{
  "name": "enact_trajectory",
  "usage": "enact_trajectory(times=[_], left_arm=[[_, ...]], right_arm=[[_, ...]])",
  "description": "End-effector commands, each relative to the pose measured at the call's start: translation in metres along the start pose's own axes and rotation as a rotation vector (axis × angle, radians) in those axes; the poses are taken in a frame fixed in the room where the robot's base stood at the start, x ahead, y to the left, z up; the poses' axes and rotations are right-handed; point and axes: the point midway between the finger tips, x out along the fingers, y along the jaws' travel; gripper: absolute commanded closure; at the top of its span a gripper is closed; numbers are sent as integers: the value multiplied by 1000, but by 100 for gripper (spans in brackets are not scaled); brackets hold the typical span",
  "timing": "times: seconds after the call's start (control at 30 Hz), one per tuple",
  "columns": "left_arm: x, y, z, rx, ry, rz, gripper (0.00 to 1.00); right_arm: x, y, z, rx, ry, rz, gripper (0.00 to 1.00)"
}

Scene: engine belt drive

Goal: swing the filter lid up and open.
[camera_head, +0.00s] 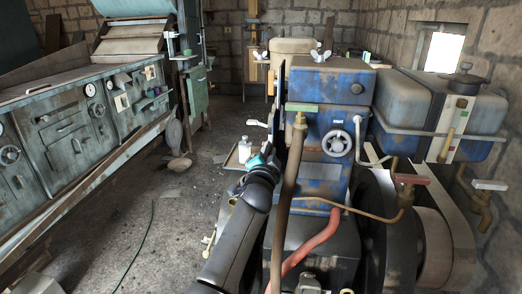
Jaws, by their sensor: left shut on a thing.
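The blue engine (325,130) stands in the middle of the head view. I cannot tell for sure which part is the filter lid. My left arm rises from the bottom, and my left gripper (262,160) is at the engine's left side, well below the box top. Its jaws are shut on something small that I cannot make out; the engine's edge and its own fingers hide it. My right gripper is not in view.
A brown upright pipe (289,190) stands just right of my left gripper. A white bottle (245,150) stands on a small tray to its left. A blue-grey tank (440,105) is at the right, a green control cabinet (75,125) at the left. The floor (165,220) between is mostly clear.

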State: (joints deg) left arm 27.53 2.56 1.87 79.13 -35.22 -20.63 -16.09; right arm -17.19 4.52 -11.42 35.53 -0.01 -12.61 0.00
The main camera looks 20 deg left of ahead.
Motion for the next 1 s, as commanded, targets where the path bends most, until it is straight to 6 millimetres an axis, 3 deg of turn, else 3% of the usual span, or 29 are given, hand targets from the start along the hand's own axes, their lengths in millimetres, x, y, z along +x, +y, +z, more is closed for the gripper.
enact_trajectory(times=[0.4, 0.9, 0.93, 1.0], left_arm=[[0, 10, -14, 167, 3, -3, 100], [0, 11, -16, 181, 4, -3, 100], [0, 11, -16, 181, 4, -3, 80], [0, 11, -16, 181, 3, -3, 72]], right_arm=[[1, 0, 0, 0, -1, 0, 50], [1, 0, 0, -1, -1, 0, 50], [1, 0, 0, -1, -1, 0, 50], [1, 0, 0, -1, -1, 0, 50]])
